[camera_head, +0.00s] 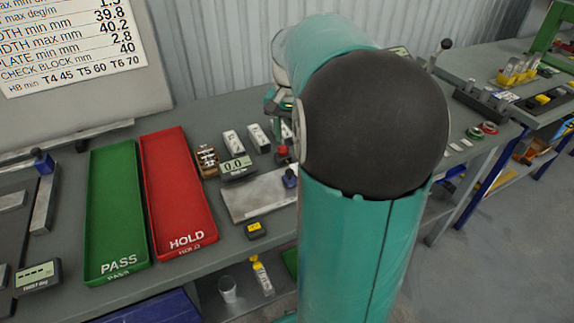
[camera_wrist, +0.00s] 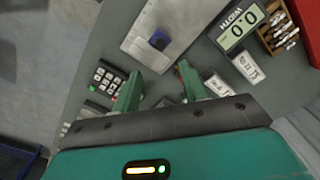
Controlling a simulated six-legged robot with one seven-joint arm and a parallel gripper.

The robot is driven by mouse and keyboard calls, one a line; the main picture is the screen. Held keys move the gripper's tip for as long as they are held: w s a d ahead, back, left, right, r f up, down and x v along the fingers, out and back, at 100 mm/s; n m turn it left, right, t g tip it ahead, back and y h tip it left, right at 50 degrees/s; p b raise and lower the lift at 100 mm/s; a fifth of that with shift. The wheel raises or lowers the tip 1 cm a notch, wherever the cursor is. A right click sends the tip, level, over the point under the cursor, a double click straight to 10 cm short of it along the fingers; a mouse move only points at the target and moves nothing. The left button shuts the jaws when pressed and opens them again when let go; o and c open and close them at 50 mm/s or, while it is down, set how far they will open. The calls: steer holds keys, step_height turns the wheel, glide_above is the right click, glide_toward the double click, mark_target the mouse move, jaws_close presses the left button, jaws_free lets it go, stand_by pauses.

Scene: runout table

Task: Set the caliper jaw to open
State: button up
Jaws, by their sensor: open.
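The width gauge's display (camera_wrist: 238,27) reads 0.0 at the upper right of the wrist view; it also shows in the head view (camera_head: 237,168). Beside it lies a pale metal plate (camera_head: 252,198) with a blue block (camera_head: 290,178) near its right end. In the wrist view the blue block (camera_wrist: 159,41) sits on the plate (camera_wrist: 140,28), just beyond my fingertips. I cannot tell which part is the caliper jaw or how it is set. My gripper (camera_wrist: 157,71) is open and empty between its green fingers. In the head view my arm hides most of it.
A green PASS tray (camera_head: 117,205) and a red HOLD tray (camera_head: 178,190) lie left of the gauge. Small white blocks (camera_head: 232,141) stand behind the display. A small yellow-and-black item (camera_head: 255,230) lies near the front edge. A dark keypad (camera_wrist: 108,78) is left of my fingers.

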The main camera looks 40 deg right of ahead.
mark_target(289, 171)
step_height(289, 171, down, 11)
steer(key=shift+f, duration=0.1)
stand_by(0.3)
jaws_close()
